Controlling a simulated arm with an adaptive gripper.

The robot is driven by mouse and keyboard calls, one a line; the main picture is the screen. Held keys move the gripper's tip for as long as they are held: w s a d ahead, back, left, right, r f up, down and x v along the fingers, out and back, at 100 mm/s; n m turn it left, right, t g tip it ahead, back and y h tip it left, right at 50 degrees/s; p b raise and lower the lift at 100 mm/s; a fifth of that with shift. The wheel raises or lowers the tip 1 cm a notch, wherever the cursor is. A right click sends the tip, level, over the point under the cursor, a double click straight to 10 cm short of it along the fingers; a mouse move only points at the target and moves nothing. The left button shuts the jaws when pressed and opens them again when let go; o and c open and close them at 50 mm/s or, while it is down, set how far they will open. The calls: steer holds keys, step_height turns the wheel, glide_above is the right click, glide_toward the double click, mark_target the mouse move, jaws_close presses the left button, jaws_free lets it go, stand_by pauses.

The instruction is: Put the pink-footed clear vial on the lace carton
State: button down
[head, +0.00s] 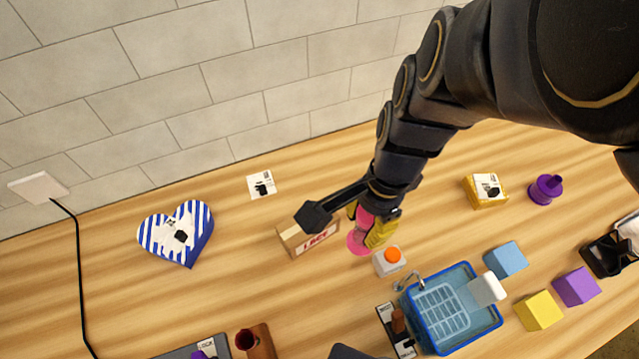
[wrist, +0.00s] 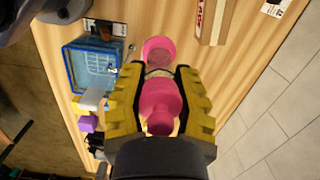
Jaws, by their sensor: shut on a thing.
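The pink-footed clear vial (head: 358,243) is between the yellow-padded fingers of my gripper (head: 373,226), which is shut on it. In the wrist view the vial's pink upper part (wrist: 160,103) is near the palm, and its round pink foot points away from my gripper (wrist: 158,76). The fingers hide much of its clear middle. The lace carton (head: 291,236) is a small brown box with a white side and red letters, lying just left of the vial in the head view. It also shows in the wrist view (wrist: 216,22). Its top looks bare.
A white orange-capped container (head: 390,261) stands close beside the vial. A blue basket (head: 457,343) is at the front right, near blue (head: 507,258), yellow (head: 540,311) and purple (head: 577,286) blocks. A striped heart box (head: 177,234) is left; table between it and the carton is clear.

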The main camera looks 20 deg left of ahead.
steer(key=s+a+r+n, duration=0.1)
steer(key=s+r+n, duration=0.1)
steer(key=s, duration=0.2)
steer(key=w+a+f, duration=0.2)
steer(key=a+f, duration=0.1)
steer(key=f, duration=0.1)
steer(key=w+a+f, duration=0.3)
steer(key=f, duration=0.2)
steer(key=w+a+f, duration=0.3)
steer(key=a+f, duration=0.1)
steer(key=shift+w+a+f, duration=0.1)
steer(key=shift+w+f, duration=0.15)
steer(key=c, duration=0.8)
jaws_free()
steer(key=shift+c, duration=0.2)
steer(key=shift+r, duration=0.15)
step_height(320, 180, up, 12)
steer(key=w, duration=0.1)
steer(key=shift+w+d, duration=0.15)
steer(key=shift+d, duration=0.25)
